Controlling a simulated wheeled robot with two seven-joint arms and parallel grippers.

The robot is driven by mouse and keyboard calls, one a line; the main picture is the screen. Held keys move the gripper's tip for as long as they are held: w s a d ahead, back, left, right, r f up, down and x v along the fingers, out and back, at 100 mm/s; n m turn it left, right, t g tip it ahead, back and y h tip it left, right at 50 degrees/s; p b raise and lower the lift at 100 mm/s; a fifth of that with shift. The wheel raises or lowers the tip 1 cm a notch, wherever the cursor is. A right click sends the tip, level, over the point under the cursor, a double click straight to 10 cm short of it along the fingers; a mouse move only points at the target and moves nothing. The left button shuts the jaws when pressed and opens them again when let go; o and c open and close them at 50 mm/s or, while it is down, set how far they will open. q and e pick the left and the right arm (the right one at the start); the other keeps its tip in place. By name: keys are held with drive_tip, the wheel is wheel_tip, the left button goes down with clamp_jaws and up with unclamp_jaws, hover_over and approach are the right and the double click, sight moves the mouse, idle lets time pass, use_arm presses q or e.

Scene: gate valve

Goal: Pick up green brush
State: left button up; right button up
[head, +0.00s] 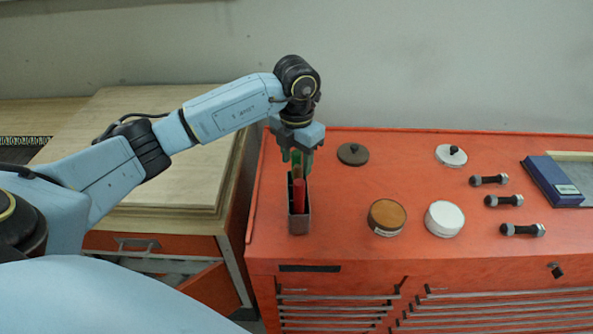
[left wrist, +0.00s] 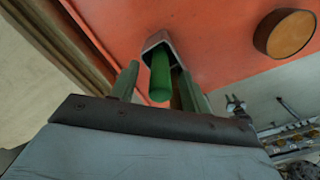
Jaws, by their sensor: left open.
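The green brush (left wrist: 160,76) stands handle-up in a small grey metal holder (head: 299,222). In the left wrist view the holder's rim (left wrist: 157,40) shows behind the green handle. My left gripper (head: 297,166) is just above the holder and points down. It is open, with one finger on each side of the green handle; I cannot tell whether either finger touches it. My right gripper is not in view.
The holder stands near the left edge of an orange tool cabinet (head: 340,254). A wooden-topped bench (head: 130,120) lies left.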

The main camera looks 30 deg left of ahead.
use_arm(q)
clamp_jaws()
drive_tip(key=shift+r, duration=0.15)
